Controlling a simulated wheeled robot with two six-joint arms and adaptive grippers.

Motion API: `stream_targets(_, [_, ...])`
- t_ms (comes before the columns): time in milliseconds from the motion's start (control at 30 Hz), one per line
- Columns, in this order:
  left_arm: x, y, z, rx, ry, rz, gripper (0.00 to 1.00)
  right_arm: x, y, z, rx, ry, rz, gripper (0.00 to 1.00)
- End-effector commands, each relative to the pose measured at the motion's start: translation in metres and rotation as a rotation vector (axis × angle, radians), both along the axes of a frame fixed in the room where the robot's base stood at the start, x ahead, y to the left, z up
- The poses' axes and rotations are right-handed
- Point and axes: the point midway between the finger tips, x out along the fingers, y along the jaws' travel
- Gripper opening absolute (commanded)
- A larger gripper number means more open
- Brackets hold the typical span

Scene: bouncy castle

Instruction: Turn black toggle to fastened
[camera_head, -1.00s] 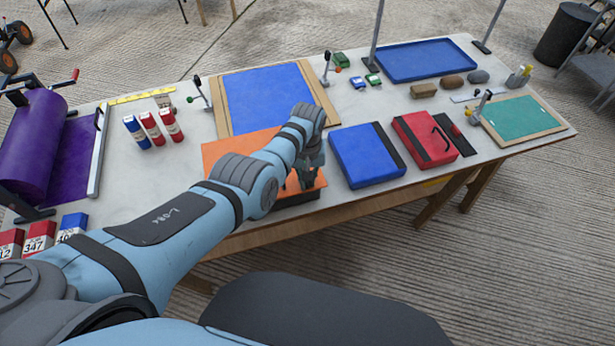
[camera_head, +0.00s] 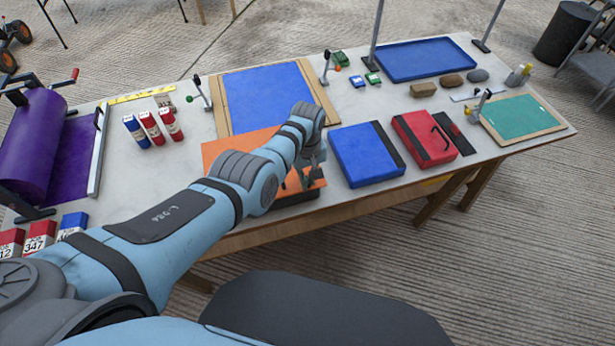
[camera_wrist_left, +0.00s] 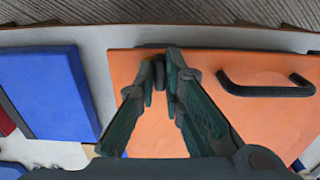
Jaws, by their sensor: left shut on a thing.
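The orange pad (camera_head: 232,152) lies near the front edge of the table, partly covered by my left arm. In the left wrist view the pad (camera_wrist_left: 220,120) shows a black handle (camera_wrist_left: 266,89) on its right. The black toggle (camera_wrist_left: 158,66) is a small dark piece near the pad's upper left edge, mostly hidden between the fingertips. My left gripper (camera_head: 310,178) is over the pad's right end; in the wrist view its fingers (camera_wrist_left: 160,80) are shut on the toggle. Which way the toggle is turned cannot be made out. My right gripper is out of view.
A blue pad (camera_head: 365,155) lies just right of the orange one, then a red pad (camera_head: 423,138) with a black handle. A blue sheet in a wooden frame (camera_head: 268,98) lies behind. Bare tabletop shows between these.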

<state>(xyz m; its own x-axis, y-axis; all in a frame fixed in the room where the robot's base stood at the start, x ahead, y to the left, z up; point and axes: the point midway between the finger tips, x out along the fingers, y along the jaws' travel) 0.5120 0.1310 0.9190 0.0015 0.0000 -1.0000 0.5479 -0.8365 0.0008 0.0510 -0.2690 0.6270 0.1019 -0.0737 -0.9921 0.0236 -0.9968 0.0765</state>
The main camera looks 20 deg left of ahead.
Motion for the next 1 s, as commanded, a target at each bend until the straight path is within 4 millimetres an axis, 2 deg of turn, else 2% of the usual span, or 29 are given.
stream_targets(67, [-0.003, 0.0, -0.003, 0.0, 0.007, 0.001, 0.0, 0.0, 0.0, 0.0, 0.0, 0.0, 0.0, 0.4])
stream_targets(100, [-0.002, 0.0, -0.002, 0.0, 0.007, 0.001, 0.15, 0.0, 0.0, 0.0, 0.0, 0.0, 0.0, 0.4])
stream_targets(200, [-0.002, 0.0, -0.002, 0.0, 0.005, 0.0, 0.29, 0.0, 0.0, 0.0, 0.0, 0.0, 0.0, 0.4])
stream_targets(567, [0.0, 0.0, 0.004, -0.001, 0.001, -0.001, 0.29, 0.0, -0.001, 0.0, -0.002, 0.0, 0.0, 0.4])
stream_targets(733, [0.001, -0.001, 0.028, -0.001, -0.003, 0.0, 0.29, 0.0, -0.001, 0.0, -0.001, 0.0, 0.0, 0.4])
stream_targets(900, [0.001, 0.0, 0.079, -0.001, -0.003, 0.0, 0.29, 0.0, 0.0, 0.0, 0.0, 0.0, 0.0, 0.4])
stream_targets(1000, [0.001, 0.0, 0.102, 0.0, 0.0, 0.0, 0.29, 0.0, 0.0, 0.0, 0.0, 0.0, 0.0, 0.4])
